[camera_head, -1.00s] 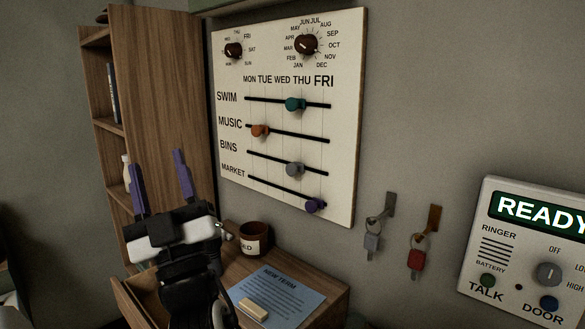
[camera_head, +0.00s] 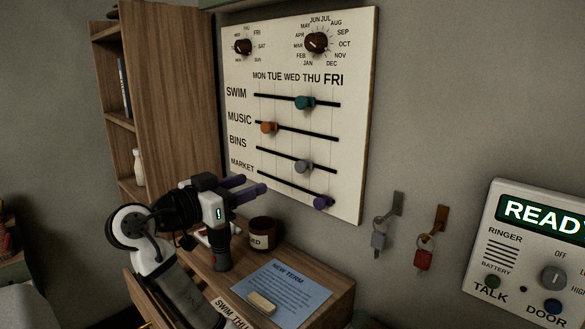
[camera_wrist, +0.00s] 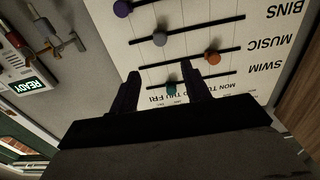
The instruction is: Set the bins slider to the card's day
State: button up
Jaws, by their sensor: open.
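The white day board (camera_head: 350,120) hangs on the wall with four slider tracks labelled SWIM, MUSIC, BINS and MARKET. The grey bins slider (camera_head: 303,166) sits right of the middle of its track, around the WED to THU columns. It also shows in the wrist view (camera_wrist: 160,39). A blue card (camera_head: 283,290) headed NEW TERM lies on the bench; its smaller text is too small to read. My gripper (camera_head: 250,185) is open and empty, its purple fingers pointing toward the board, left of the bins slider. In the wrist view the open fingers (camera_wrist: 168,82) frame the board.
The teal swim slider (camera_head: 304,103), orange music slider (camera_head: 269,127) and purple market slider (camera_head: 323,202) share the board. A brown mug (camera_head: 262,233) and a cream block (camera_head: 262,303) are on the bench. Keys (camera_head: 424,258) hang right; a wooden cabinet (camera_head: 178,100) stands left.

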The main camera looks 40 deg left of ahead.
aim_at(298, 167)
jog(key=w, duration=0.4)
jog(key=w+p, duration=0.1)
jog(key=w, duration=0.4)
jog(key=w+d, duration=0.1)
jog(key=w, duration=0.3)
jog(key=shift+w, duration=0.25)
jog(key=shift+c, duration=0.2)
grip_shut()
